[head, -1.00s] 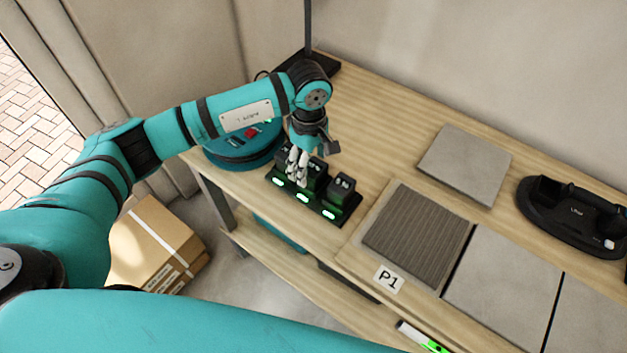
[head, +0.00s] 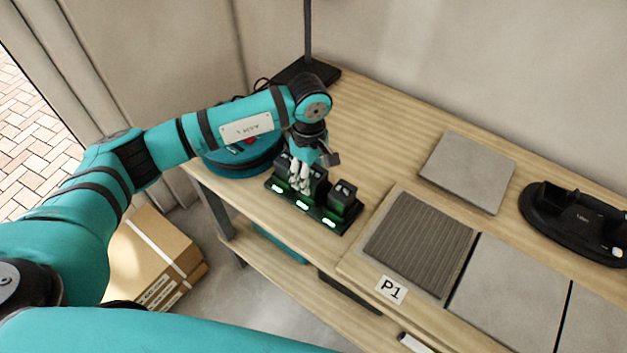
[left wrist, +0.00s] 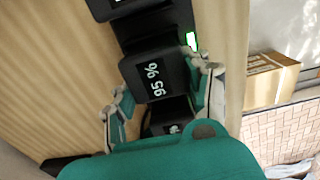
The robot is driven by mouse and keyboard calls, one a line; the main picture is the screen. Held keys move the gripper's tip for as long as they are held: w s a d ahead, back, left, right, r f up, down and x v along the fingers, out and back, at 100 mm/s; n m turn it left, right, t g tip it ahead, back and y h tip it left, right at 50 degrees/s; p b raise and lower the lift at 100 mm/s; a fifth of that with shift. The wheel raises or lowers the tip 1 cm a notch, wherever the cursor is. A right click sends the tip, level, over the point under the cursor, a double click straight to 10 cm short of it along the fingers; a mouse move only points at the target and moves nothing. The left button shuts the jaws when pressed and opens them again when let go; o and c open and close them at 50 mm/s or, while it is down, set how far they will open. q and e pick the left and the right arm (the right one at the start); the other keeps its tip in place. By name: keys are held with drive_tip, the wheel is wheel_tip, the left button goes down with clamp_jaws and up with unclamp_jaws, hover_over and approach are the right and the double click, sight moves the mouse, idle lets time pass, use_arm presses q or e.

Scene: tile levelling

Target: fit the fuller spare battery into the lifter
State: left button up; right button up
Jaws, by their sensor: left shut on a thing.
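A black battery marked 95 % (left wrist: 153,76) stands between the fingers of my left gripper (left wrist: 160,88) in the left wrist view. In the head view the left gripper (head: 301,180) points down over the middle of the black charger (head: 312,213), shut on that battery. Another battery (head: 343,195) stands in the right slot, and a dark one (head: 282,168) is partly hidden at the left. Their charge readings are not legible. The black lifter (head: 572,222) lies at the far right of the table. My right gripper is not in view.
A loose grey tile (head: 467,172) lies behind the ribbed dark tile (head: 419,243) and the laid grey tiles (head: 507,288). A P1 label (head: 391,290) is at the front. A round teal device (head: 240,160) stands left of the charger. Cartons (head: 150,255) are on the floor.

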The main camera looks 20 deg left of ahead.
use_arm(q)
drive_tip(key=shift+r+p, duration=1.5)
drive_tip(key=shift+r, duration=1.5)
